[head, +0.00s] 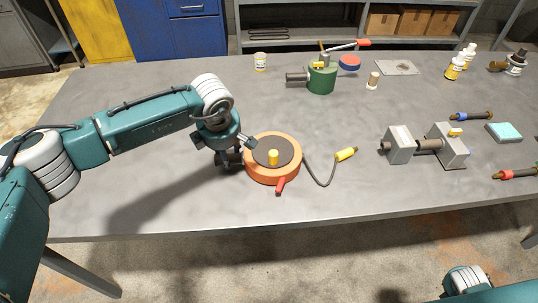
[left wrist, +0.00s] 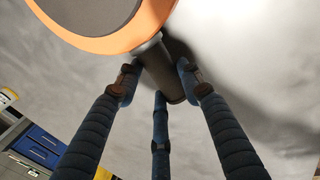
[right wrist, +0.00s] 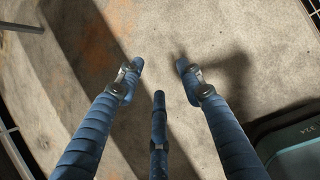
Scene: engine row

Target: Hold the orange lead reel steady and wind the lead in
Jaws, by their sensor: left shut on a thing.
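The orange lead reel (head: 258,174) lies flat on the grey bench, with a dark top, a yellow knob (head: 273,157) and a red crank handle (head: 281,186) pointing to the front. Its dark lead (head: 322,184) runs out to the right in a loop, ending in a yellow plug (head: 346,154). My left gripper (head: 238,151) is at the reel's left side. In the left wrist view its fingers (left wrist: 157,85) are shut around the dark grip (left wrist: 162,72) that sticks out of the orange rim (left wrist: 95,42). My right gripper (right wrist: 160,72) is open and empty over the floor.
A green pump-like unit (head: 321,78) with a red-tipped lever stands behind the reel. A grey clamp fixture (head: 398,145) stands to the right, with a blue-and-black tool (head: 471,117) beyond. The bench (head: 150,215) is clear in front of the reel.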

